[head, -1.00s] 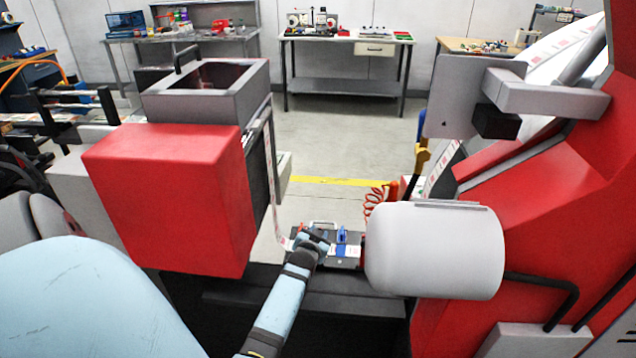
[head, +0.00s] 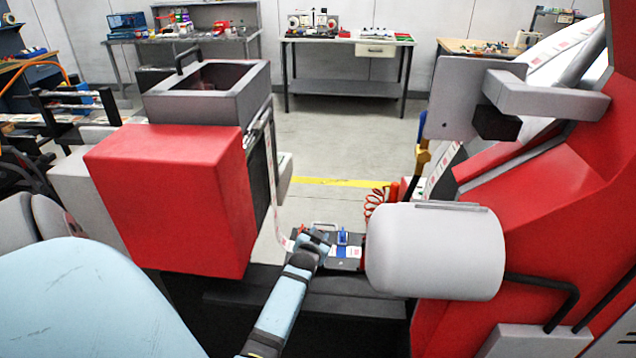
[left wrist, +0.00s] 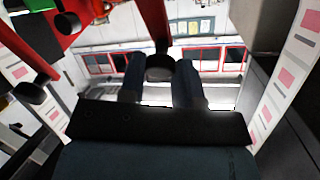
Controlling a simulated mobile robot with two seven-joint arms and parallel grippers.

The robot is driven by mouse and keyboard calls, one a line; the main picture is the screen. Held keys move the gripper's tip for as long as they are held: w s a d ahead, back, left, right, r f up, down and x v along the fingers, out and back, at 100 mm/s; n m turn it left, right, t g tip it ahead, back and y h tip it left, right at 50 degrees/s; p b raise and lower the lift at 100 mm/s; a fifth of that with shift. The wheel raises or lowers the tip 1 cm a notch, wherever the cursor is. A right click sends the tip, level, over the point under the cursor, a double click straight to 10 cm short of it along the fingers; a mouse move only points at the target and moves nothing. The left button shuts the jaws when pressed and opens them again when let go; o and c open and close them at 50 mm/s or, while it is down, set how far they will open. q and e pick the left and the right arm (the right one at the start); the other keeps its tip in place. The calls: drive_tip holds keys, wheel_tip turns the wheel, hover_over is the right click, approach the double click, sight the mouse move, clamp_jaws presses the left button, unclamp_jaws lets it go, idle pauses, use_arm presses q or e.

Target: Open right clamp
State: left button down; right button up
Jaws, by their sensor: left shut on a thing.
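My left gripper (head: 322,238) reaches down to the small splicing table (head: 347,264) between the two red machine parts. In the left wrist view its two fingers (left wrist: 160,88) stand on either side of a round black knob (left wrist: 160,68) on the end of a red lever (left wrist: 152,22), and they are shut on it. I take this lever for a clamp handle; its clamp base cannot be made out. A blue part (head: 342,238) stands on the table just right of the gripper in the head view. My right gripper is not in view.
A red box-shaped housing (head: 175,190) stands left of the arm. A grey-white roller (head: 435,250) is close on the right. The printed label web (head: 277,215) hangs just left of the gripper. Another black knob (left wrist: 68,22) shows in the left wrist view.

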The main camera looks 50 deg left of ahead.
use_arm(q)
drive_tip(key=shift+r, duration=0.2)
drive_tip(key=c, duration=0.9)
unclamp_jaws()
drive_tip(key=shift+o, duration=0.4)
drive_tip(key=shift+f, duration=0.1)
